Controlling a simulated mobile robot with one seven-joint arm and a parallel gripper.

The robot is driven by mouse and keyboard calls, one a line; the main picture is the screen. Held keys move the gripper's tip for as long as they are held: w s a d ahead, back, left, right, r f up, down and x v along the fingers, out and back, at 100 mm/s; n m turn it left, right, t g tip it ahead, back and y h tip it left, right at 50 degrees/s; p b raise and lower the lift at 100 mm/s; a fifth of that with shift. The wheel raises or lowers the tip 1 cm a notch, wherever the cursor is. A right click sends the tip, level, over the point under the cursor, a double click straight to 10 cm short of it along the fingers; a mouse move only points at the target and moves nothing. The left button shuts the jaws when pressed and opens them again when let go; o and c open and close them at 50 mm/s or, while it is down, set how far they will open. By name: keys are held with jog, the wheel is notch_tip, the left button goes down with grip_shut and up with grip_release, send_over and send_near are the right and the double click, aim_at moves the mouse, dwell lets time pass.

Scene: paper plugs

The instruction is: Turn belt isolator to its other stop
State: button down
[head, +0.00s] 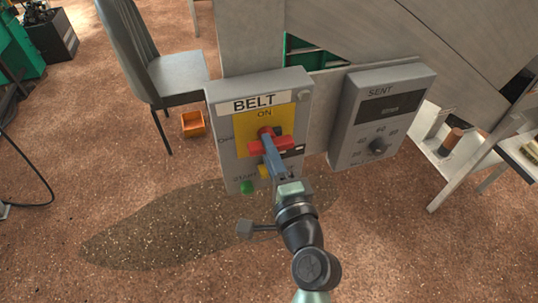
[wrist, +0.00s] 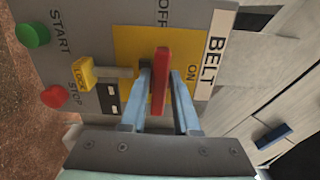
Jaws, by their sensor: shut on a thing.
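The belt isolator is a red handle (head: 253,146) on a yellow plate (head: 243,124) of the grey BELT box (head: 297,93). ON is printed above the handle and OFF to its left. The handle's bar lies roughly level across the plate, in line with OFF. In the wrist view the red handle (wrist: 160,75) stands between my two blue fingers, its end toward OFF. My gripper (wrist: 161,90) is shut on the handle; it also shows in the head view (head: 268,144). My fingers hide part of the plate and lower box in the head view.
Below the isolator are a green START button (wrist: 32,35), a red STOP button (wrist: 54,96) and a yellow part (wrist: 86,74). A grey SENT box (head: 350,135) with a dial stands to the right. A chair (head: 178,72) and orange bin (head: 193,124) are at left.

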jog(key=shift+n, duration=0.3)
jog(key=c, duration=0.8)
grip_release()
jog(key=shift+o, duration=0.2)
jog(key=b+v, duration=0.3)
jog(key=v, duration=1)
